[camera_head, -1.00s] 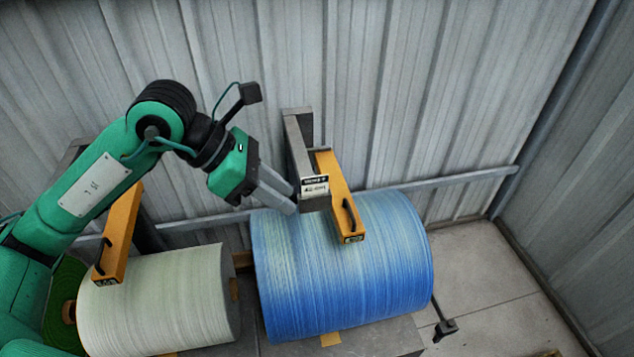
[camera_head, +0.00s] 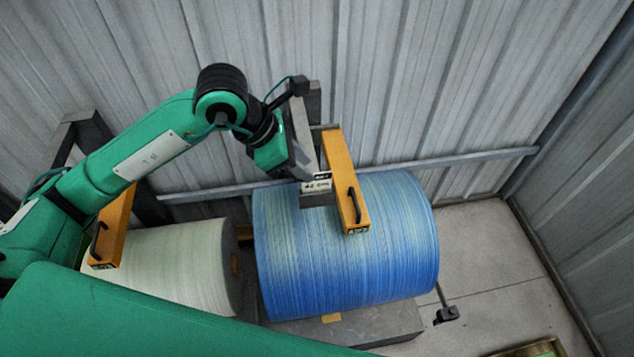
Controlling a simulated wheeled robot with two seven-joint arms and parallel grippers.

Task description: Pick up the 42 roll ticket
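The 42 roll ticket (camera_head: 317,184) is a small white card with a black top strip and dark print beginning with 42. It is at the lower end of a grey bracket, just above the blue roll (camera_head: 345,265). My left gripper (camera_head: 306,172) reaches in from the left, with its grey fingers pointing down and right. Its fingertips are at the ticket's upper left edge and overlap the bracket in this view. I cannot tell whether they touch the card or how far apart they are. My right gripper is not in view.
An orange arm with a black handle (camera_head: 347,185) rests over the blue roll, close right of the ticket. A pale roll (camera_head: 180,265) with another orange arm (camera_head: 110,230) is at left. A corrugated metal wall (camera_head: 450,80) stands behind.

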